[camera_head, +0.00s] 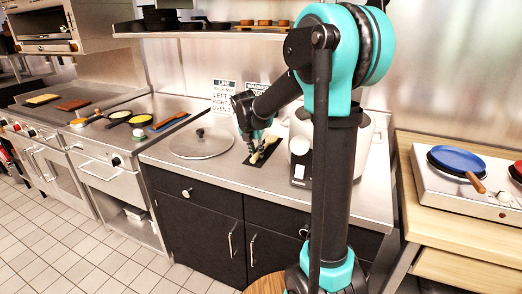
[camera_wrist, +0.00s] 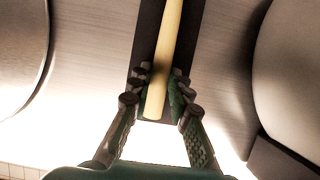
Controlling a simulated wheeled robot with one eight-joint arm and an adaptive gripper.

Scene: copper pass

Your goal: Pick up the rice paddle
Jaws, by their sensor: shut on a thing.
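The rice paddle (camera_wrist: 167,50) shows in the wrist view as a pale yellow, rod-like handle running up out of the top of the picture; its far end is out of view there. It lies over a dark strip or mat (camera_wrist: 147,40). My gripper (camera_wrist: 161,92) has its two fingers on either side of the handle near its lower end and is shut on it. In the head view the gripper (camera_head: 252,143) reaches down to the counter, where the pale paddle (camera_head: 265,150) shows small over the dark mat (camera_head: 258,160). I cannot tell whether the paddle is clear of the mat.
A round steel lid (camera_head: 200,144) lies on the counter to the left. A large pale rice cooker (camera_head: 301,160) stands close on the right, partly behind my arm. Two small signs (camera_head: 223,97) stand behind. A blue pan (camera_head: 457,160) sits on a hob further right.

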